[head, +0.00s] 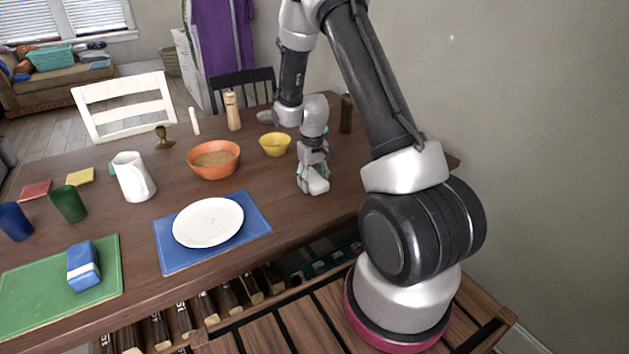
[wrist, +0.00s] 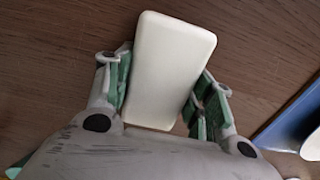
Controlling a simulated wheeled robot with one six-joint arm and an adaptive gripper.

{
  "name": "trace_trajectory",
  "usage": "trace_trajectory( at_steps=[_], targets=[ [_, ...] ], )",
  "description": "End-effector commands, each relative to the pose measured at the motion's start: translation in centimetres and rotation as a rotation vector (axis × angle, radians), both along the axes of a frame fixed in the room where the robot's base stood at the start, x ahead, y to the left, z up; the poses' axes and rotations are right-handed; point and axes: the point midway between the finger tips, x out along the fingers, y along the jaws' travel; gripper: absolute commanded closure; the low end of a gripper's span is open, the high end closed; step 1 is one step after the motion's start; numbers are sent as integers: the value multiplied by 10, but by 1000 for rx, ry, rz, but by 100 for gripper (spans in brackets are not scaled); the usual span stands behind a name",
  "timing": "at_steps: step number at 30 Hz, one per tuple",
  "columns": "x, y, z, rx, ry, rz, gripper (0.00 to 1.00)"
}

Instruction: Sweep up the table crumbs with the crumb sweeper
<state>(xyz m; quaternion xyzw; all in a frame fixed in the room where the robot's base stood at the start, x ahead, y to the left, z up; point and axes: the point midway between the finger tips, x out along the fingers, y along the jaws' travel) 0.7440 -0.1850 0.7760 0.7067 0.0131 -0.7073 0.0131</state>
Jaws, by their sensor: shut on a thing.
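My gripper (head: 312,174) points down over the dining table (head: 150,240), to the right of the blue placemat. It is shut on a white, rounded block, which I take to be the crumb sweeper (head: 318,187). In the wrist view the sweeper (wrist: 168,68) sits slightly tilted between the green-padded fingers. It is at or close to the tabletop; I cannot tell whether it touches. I cannot make out any crumbs on the dark wood in either view.
A white plate (head: 208,222) lies on the blue placemat (head: 180,262). An orange bowl (head: 214,171), yellow bowl (head: 275,145), pepper mill (head: 232,111) and dark mill (head: 346,114) stand behind. A white pitcher (head: 131,176), cups and a green placemat (head: 30,302) are left.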

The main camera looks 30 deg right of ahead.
Motion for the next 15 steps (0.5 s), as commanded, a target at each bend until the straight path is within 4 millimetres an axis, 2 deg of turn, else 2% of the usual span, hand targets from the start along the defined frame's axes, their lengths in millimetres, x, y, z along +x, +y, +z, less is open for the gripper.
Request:
trace_trajectory(
  at_steps=[4, 15],
  targets=[
    [3, 1, 28, -1, -6, 0, 82],
    [5, 2, 60, 0, -3, 1, 82]
  ],
)
